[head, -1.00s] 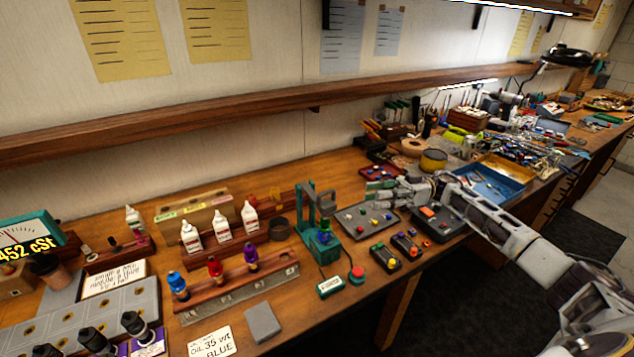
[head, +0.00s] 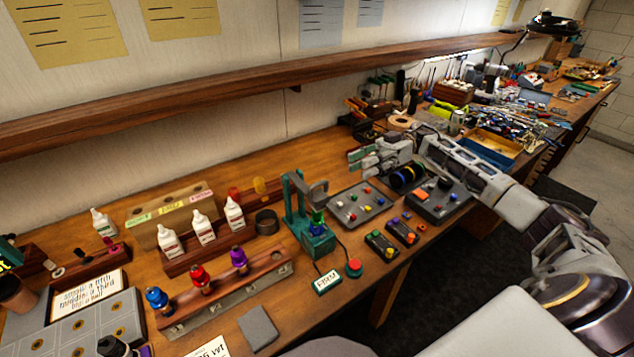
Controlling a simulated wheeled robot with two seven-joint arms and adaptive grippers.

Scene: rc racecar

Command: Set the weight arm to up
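A green stand (head: 293,205) is in the middle of the bench in the head view. A grey arm (head: 315,189), which looks like the weight arm, juts from its top to the right, above a small blue-and-green piece (head: 317,223) on the stand's base. My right gripper (head: 354,160) is beyond and to the right of the stand, pointing left, apart from the grey arm. Its fingers are small and blend with the clutter, so I cannot tell how far apart they are. My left gripper is out of view.
A grey tray with coloured parts (head: 362,208) lies right of the stand. A green box with a label (head: 327,282) and a red button (head: 354,268) lie in front. White bottles (head: 203,227) and a rack of coloured bottles (head: 258,266) stand to the left.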

